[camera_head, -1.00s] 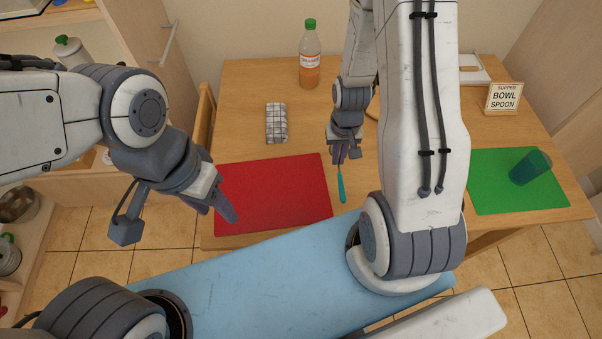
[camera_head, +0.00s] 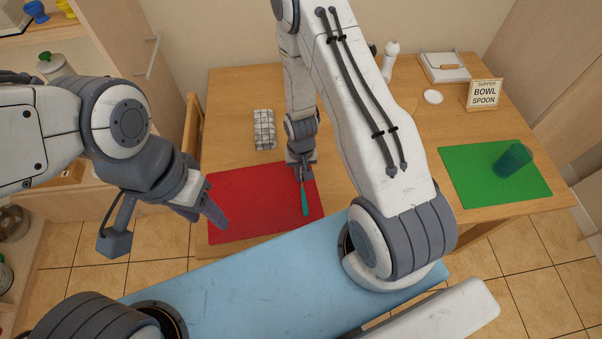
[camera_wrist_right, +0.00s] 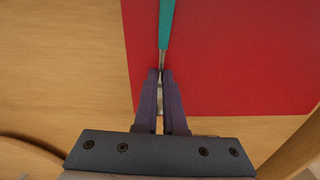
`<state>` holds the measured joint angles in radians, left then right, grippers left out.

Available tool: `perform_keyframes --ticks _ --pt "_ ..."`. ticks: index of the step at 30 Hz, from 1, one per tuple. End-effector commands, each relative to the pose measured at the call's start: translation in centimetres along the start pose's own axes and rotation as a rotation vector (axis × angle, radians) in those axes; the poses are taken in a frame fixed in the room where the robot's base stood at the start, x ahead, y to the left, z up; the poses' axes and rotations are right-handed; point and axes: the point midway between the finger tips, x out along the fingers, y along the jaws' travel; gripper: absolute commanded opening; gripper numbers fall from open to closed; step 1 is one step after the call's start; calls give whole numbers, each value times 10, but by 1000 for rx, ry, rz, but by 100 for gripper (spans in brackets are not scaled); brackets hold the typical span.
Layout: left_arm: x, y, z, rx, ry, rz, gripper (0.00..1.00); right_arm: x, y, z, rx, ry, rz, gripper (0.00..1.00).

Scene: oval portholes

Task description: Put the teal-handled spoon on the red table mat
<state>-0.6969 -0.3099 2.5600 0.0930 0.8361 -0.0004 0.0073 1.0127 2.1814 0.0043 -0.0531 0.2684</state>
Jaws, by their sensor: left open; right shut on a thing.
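The red table mat (camera_head: 255,207) lies on the left front of the table, and it fills much of the right wrist view (camera_wrist_right: 240,60). My right gripper (camera_head: 301,174) is at the mat's right part and is shut on the teal-handled spoon (camera_head: 305,201). In the right wrist view, the fingers (camera_wrist_right: 161,75) pinch the spoon's metal part, and the teal handle (camera_wrist_right: 167,22) points away over the mat. I cannot tell whether the spoon touches the mat. My left gripper (camera_head: 217,215) is open and empty, above the mat's left edge.
A checked cloth bundle (camera_head: 264,129) lies behind the mat. A green mat (camera_head: 480,185) with a teal cup (camera_head: 513,160) is at the right, below a sign (camera_head: 483,94) reading "SUPPER BOWL SPOON". A white dish (camera_head: 433,97) and a tray (camera_head: 445,67) are at the back right.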

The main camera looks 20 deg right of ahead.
Motion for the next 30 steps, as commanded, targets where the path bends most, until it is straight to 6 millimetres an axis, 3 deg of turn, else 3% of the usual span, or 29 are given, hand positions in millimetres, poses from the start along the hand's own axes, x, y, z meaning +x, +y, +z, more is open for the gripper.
perform_keyframes --ticks 5,8,9,22,26,30 --pt "4 0 0 0 0 0 50 4 0 0 0 -1 0 0" --pt "2 0 0 0 0 0 50 3 0 0 0 0 0 34" --pt "2 0 0 0 0 0 50 3 0 0 0 0 0 37" --pt "1 0 0 0 0 0 50 -6 0 -1 0 2 0 37" --pt "4 0 0 0 0 0 50 -24 0 -1 1 4 -1 37" --pt "5 0 0 0 0 0 50 -55 0 -2 0 6 -1 37"
